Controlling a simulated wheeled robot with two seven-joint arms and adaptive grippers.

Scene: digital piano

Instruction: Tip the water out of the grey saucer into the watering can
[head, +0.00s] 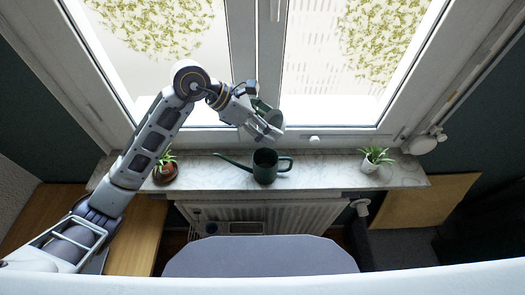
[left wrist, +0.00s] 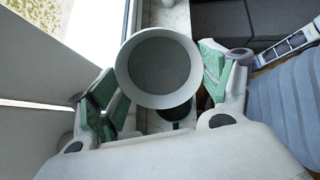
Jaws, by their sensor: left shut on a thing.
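My left gripper (head: 264,122) is shut on the grey saucer (head: 274,117), above the windowsill. In the left wrist view the saucer (left wrist: 158,68) is a round grey dish with a paler rim, between the green finger pads. It looks tilted in the head view; I cannot make out any water. The dark green watering can (head: 265,167) stands upright on the sill below the gripper, its spout to the left and handle to the right. In the left wrist view the saucer hides much of the can (left wrist: 170,114). My right gripper is not in view.
A potted plant (head: 164,168) stands left on the marble sill (head: 325,170), another (head: 374,160) at the right. The window (head: 300,112) rises close behind the gripper. A radiator (head: 275,212) and a grey-blue surface (head: 260,258) lie in front.

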